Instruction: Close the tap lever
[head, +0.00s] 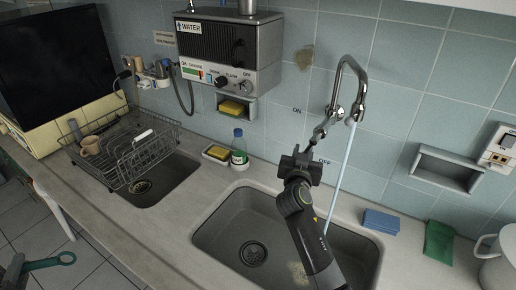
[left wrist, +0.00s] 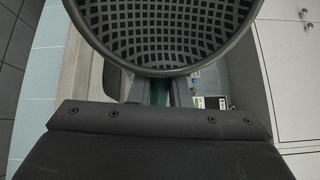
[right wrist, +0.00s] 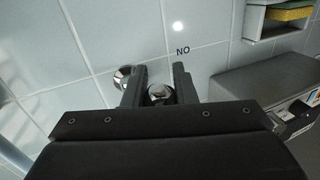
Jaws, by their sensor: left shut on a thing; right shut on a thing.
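The chrome tap (head: 350,75) is on the tiled wall, and a stream of water (head: 345,165) runs from its spout into the sink (head: 215,215). The tap lever (head: 319,131) points down and left, between the wall marks ON and OFF. My right gripper (head: 301,158) is at the lever's end, shut on it; the right wrist view shows its chrome end (right wrist: 160,93) between the fingers. My left gripper (head: 17,266) is at the lower left, shut on a teal handle (head: 50,262). In the left wrist view a dark round mesh (left wrist: 170,30) fills the top.
A wire dish rack (head: 140,155) is at the left. A blue sponge (head: 381,221), a green cloth (head: 438,241) and a white pot (head: 497,262) are at the right. A water heater (head: 225,50) hangs above.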

